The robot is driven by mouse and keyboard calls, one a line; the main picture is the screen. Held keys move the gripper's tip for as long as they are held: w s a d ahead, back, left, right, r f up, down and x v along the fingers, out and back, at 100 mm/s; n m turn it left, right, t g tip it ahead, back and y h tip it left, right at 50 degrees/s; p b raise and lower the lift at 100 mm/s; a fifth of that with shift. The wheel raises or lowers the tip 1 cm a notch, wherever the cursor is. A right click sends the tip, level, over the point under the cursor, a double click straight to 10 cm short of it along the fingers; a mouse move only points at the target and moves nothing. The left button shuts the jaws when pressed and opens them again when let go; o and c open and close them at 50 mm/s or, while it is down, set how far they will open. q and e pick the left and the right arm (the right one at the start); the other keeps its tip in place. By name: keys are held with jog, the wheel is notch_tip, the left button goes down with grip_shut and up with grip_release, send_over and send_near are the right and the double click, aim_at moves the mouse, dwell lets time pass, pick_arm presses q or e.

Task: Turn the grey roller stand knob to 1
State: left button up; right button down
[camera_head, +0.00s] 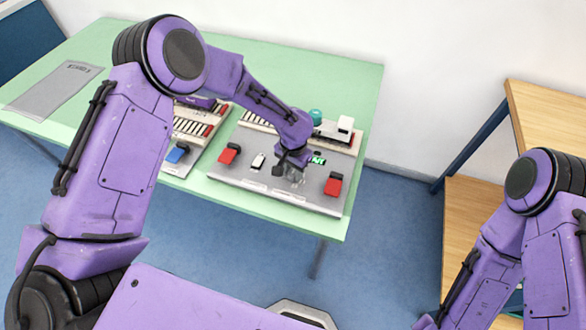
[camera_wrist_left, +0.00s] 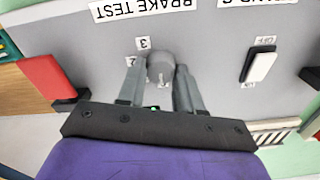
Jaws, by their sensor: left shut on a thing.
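The grey knob (camera_wrist_left: 160,66) is on the grey panel (camera_wrist_left: 205,40), below an upside-down BRAKE TEST label (camera_wrist_left: 155,6) in the left wrist view. The marks 3 and 2 show beside it; its pointer direction is not clear. My left gripper (camera_wrist_left: 161,80) is shut on the knob, one finger on each side. In the head view my left gripper (camera_head: 290,172) is down at the front of the grey panel (camera_head: 240,185), largely covering the knob there. My right arm enters at the lower right of the head view; its gripper is out of view.
A white rocker switch (camera_wrist_left: 259,66) and a red switch (camera_wrist_left: 48,78) flank the knob. In the head view, red switches (camera_head: 228,153) (camera_head: 333,184) sit on the panel. A second panel with a blue switch (camera_head: 177,152) stands left. A wooden shelf (camera_head: 545,118) stands right.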

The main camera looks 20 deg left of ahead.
aim_at(293, 173)
pick_arm(q)
jog(key=m, duration=0.4)
jog(key=shift+d+r+p, duration=0.1)
jog(key=shift+p, duration=0.3)
jog(key=m, duration=0.5)
jog(key=shift+m, duration=0.3)
jog(key=o, duration=1)
jog(key=shift+o, duration=0.2)
notch_tip(293, 173, up, 10)
jog(key=b, duration=0.1)
jog(key=shift+r+b, duration=0.25)
jog(key=shift+b, duration=0.05)
jog(key=shift+s, duration=0.1)
